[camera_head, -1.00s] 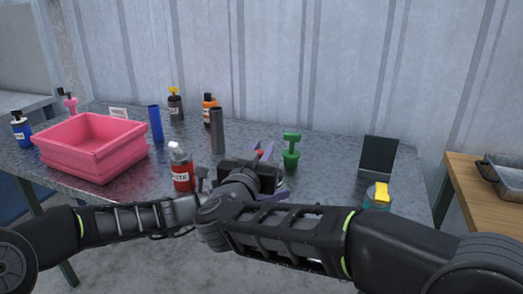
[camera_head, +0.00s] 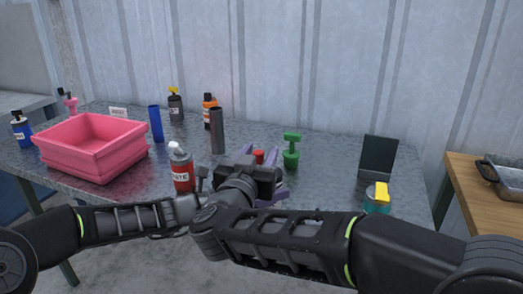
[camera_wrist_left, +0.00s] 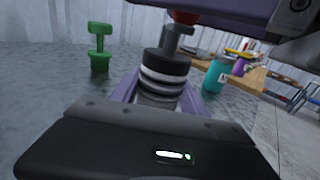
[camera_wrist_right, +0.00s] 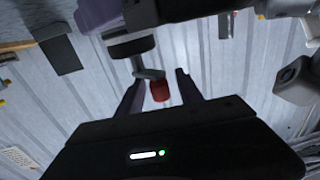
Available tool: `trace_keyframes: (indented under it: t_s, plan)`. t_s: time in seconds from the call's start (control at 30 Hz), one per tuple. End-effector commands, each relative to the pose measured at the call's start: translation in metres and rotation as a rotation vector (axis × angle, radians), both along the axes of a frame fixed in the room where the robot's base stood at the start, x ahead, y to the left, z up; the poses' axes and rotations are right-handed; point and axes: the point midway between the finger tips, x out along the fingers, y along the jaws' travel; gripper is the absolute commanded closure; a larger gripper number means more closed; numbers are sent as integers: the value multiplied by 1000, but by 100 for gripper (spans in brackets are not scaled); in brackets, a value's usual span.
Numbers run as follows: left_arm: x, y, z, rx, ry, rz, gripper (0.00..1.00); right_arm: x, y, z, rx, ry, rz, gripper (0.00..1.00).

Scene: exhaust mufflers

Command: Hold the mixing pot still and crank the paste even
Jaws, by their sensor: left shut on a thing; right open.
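The mixing pot (camera_wrist_left: 165,72), dark with pale bands, stands upright in the left wrist view. My left gripper (camera_wrist_left: 158,90) is shut on it, a purple finger on each side. A grey crank arm (camera_wrist_right: 149,74) with a red knob (camera_wrist_right: 160,91) sits on top of the pot. In the right wrist view my right gripper (camera_wrist_right: 159,82) is open, with the knob between its spread fingers. The red knob also shows in the head view (camera_head: 258,155), where my arms hide the pot and most of my left gripper (camera_head: 268,198).
A red paste bottle (camera_head: 183,172) stands left of my grippers, and a green pot-like item (camera_head: 291,150) just right of them. A dark panel (camera_head: 378,157) and a teal can (camera_head: 377,203) are farther right. A pink bin (camera_head: 92,150) and several bottles occupy the left side.

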Motion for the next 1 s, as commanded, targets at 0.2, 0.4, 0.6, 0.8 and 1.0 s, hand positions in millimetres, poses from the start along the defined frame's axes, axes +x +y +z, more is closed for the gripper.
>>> trace_keyframes:
  t_s: [0.2, 0.4, 0.6, 0.8, 1.0]
  plan:
    - [0, 1, -1, 1, 2, 2, 94, -43, 11, 1, 0, -2, 5, 57]
    - [0, 1, -1, 1, 2, 2, 94, -83, 21, 1, -2, -3, 5, 57]
    - [0, 1, -1, 1, 2, 2, 94, -98, 24, 1, -1, -3, 3, 57]
    - [0, 1, -1, 1, 0, 2, 94, -100, 23, 0, 0, -1, 0, 57]
    - [0, 1, -1, 1, 0, 2, 94, -100, 24, 0, 0, -2, 1, 57]
